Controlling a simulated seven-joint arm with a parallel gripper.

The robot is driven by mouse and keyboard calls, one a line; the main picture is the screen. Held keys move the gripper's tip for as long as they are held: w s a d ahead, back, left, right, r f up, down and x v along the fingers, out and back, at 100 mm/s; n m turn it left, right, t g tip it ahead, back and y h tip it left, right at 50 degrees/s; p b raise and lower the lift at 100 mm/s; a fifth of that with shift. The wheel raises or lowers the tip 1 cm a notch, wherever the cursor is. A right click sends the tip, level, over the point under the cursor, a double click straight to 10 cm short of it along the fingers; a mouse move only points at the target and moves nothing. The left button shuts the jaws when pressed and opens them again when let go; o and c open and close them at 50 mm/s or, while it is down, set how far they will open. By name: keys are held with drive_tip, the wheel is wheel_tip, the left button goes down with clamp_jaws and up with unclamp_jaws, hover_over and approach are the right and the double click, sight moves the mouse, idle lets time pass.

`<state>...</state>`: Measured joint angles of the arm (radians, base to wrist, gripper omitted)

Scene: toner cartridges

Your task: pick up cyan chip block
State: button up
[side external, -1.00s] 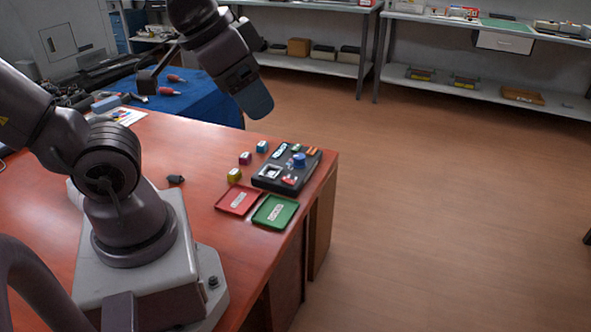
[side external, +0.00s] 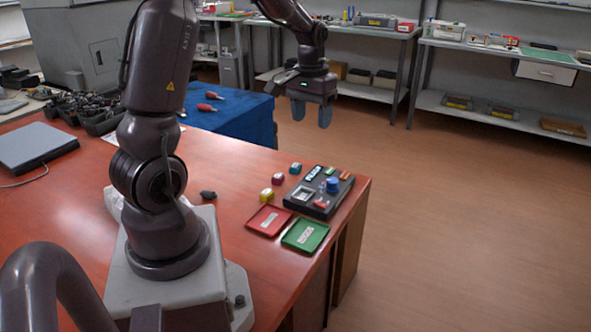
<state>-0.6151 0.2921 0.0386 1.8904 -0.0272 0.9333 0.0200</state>
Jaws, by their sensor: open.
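The cyan chip block (side external: 295,168) is a small cube on the red-brown table, the farthest of three small blocks in a row left of a black device. My gripper (side external: 311,116) is open and empty, its two blue-grey fingers pointing down. It hangs well above the table, up and slightly right of the cyan block in the picture, and touches nothing.
A magenta block (side external: 278,179) and a yellow block (side external: 266,194) stand near the cyan one. The black device (side external: 318,191) has a blue knob (side external: 333,184). A red tray (side external: 268,220) and a green tray (side external: 305,235) lie in front. A small dark object (side external: 208,195) lies left.

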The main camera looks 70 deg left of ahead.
sight(294, 167)
drive_tip(key=w+a+f+n, duration=0.1)
drive_tip(key=a+f, duration=0.5)
drive_tip(key=a, duration=0.4)
drive_tip(key=a+f+n, duration=0.2)
drive_tip(key=a+f, duration=0.4)
drive_tip(key=a, duration=0.4)
drive_tip(key=f, duration=1.2)
drive_tip(key=shift+w+d+f, duration=0.15)
drive_tip(key=shift+w+d, duration=0.05)
drive_tip(key=shift+d, duration=0.2)
drive_tip(key=c, duration=1)
